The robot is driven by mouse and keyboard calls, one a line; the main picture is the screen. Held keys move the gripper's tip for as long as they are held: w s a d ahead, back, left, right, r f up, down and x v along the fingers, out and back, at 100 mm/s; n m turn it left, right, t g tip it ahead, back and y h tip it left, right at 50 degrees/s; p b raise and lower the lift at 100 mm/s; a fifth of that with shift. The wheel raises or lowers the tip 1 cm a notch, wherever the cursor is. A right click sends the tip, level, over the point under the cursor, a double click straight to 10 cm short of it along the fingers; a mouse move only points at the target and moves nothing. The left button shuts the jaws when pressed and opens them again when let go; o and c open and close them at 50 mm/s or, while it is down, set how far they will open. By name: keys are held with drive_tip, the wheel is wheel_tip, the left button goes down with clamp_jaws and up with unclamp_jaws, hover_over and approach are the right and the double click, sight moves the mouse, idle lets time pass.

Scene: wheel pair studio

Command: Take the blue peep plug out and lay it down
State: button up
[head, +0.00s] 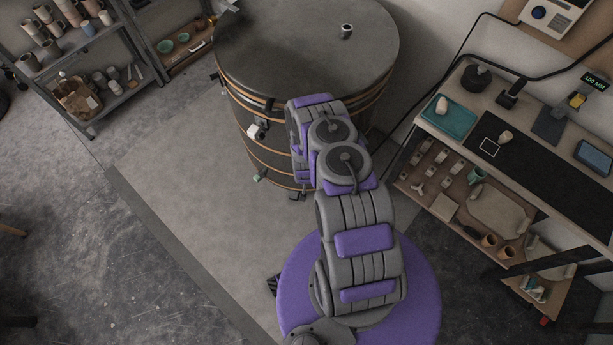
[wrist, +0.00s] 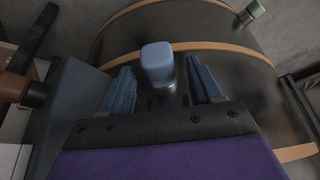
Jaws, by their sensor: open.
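The blue peep plug (wrist: 158,66) sticks out of the side of the kiln (wrist: 120,38) in the wrist view, with a pale blue block-shaped head and a narrower metallic stem. My gripper (wrist: 163,88) is open, with one dark blue finger on each side of the plug. Gaps show between the plug and both fingers. In the head view the kiln (head: 300,50) stands at top centre, a dark drum with copper-coloured bands. My arm reaches to its near side and hides the blue plug and my fingers there.
A green plug (wrist: 252,13) sits on the kiln wall, and it also shows in the head view (head: 260,175). A whitish fitting (head: 257,131) is above it. A workbench (head: 560,180) with tools stands right, and shelves (head: 100,50) stand upper left. Open floor lies left.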

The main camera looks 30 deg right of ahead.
drive_tip(key=shift+w+d+f, duration=0.1)
drive_tip(key=shift+f, duration=0.15)
drive_tip(key=shift+c, duration=0.4)
drive_tip(key=c, duration=1.1)
